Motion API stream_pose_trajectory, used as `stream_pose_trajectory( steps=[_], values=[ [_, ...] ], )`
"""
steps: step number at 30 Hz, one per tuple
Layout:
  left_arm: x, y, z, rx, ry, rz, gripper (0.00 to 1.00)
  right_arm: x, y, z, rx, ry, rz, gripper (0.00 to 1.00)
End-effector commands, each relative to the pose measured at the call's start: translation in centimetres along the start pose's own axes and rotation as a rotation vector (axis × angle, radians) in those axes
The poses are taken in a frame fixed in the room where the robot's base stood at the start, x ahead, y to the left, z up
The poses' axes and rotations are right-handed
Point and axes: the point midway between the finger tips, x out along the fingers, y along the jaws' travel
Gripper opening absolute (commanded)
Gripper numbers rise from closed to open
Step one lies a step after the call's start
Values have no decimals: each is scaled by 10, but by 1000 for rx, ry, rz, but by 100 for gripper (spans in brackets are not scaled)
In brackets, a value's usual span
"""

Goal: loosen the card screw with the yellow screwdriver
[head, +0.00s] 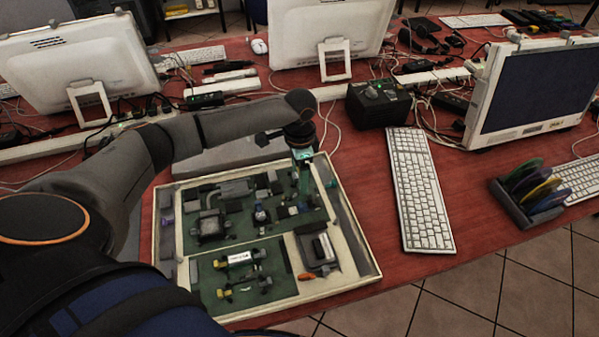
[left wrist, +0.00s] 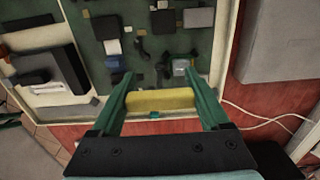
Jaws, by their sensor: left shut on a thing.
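My left gripper (head: 304,160) is over the back right part of an open tray (head: 357,232) of green circuit boards. In the left wrist view its green fingers (left wrist: 162,88) are shut on a yellow block-shaped handle (left wrist: 160,100), which looks like the yellow screwdriver. Its shaft and tip are hidden. The green board (left wrist: 152,60) with dark and grey parts lies beyond the fingers. I cannot make out the card screw in either view. My right gripper is not in view.
A white keyboard (head: 418,190) lies right of the tray, with a black box (head: 378,103) behind it. A rack of coloured discs (head: 535,193) stands at the right. Monitors (head: 325,35) and cables fill the back. The red table (head: 470,200) is bare between keyboard and rack.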

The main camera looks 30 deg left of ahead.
Motion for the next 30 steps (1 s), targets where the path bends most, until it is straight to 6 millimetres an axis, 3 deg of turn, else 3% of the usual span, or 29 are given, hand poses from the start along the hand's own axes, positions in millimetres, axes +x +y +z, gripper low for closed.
stream_pose_trajectory(
  steps=[30],
  values=[
    [9,0,0,0,1,0,21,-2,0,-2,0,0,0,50]
  ],
)
